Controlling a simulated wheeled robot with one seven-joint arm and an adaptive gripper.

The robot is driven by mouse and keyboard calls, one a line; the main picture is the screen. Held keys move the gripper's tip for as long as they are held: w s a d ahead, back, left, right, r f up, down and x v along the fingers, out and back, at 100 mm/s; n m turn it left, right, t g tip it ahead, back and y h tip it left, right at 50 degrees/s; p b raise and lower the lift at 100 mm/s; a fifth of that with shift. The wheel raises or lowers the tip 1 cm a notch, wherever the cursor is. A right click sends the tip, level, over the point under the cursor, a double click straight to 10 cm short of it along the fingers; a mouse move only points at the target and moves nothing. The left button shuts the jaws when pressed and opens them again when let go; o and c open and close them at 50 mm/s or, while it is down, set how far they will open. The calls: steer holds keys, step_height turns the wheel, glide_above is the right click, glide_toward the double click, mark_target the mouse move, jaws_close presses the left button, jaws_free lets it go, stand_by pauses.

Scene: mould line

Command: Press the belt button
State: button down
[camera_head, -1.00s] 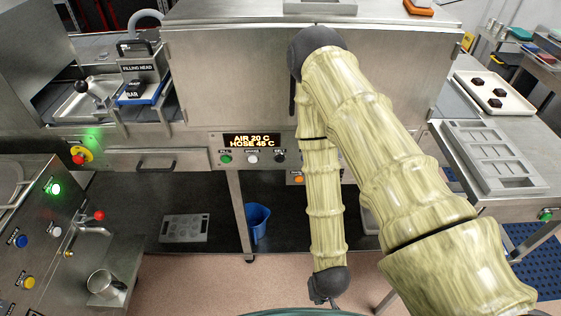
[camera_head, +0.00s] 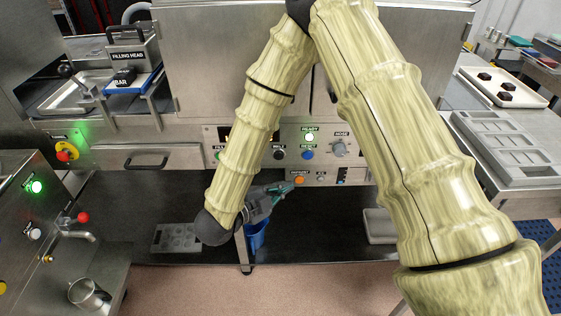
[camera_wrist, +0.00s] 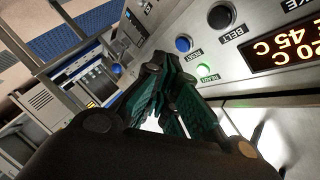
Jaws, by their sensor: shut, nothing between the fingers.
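The belt button (camera_head: 279,154) is a round black button on the steel front panel, under a black label. It shows larger in the wrist view (camera_wrist: 220,16), above its BELT label. My gripper (camera_head: 289,187) has dark green fingers, shut and empty. In the head view its tip is below and slightly right of the belt button, by the lower panel strip. In the wrist view the fingertips (camera_wrist: 155,64) appear left of and below the button, apart from it. Whether the tip touches the panel cannot be told.
Close by are a blue reset button (camera_head: 308,154), a green ready lamp (camera_head: 309,137) and a grey knob (camera_head: 339,149). An orange button (camera_head: 299,180) sits on the lower strip. A red emergency button (camera_head: 67,151) is far left. A blue bucket (camera_head: 257,240) stands underneath.

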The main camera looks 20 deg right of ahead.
mark_target(279, 155)
steer(key=shift+r, duration=0.15)
steer(key=w+d, duration=0.2)
steer(key=w, duration=0.6)
steer(key=shift+w+d, duration=0.2)
steer(key=shift+w, duration=0.05)
stand_by(0.4)
steer(key=shift+w, duration=0.1)
stand_by(1.3)
steer(key=shift+w+d, duration=0.1)
steer(key=shift+w, duration=0.25)
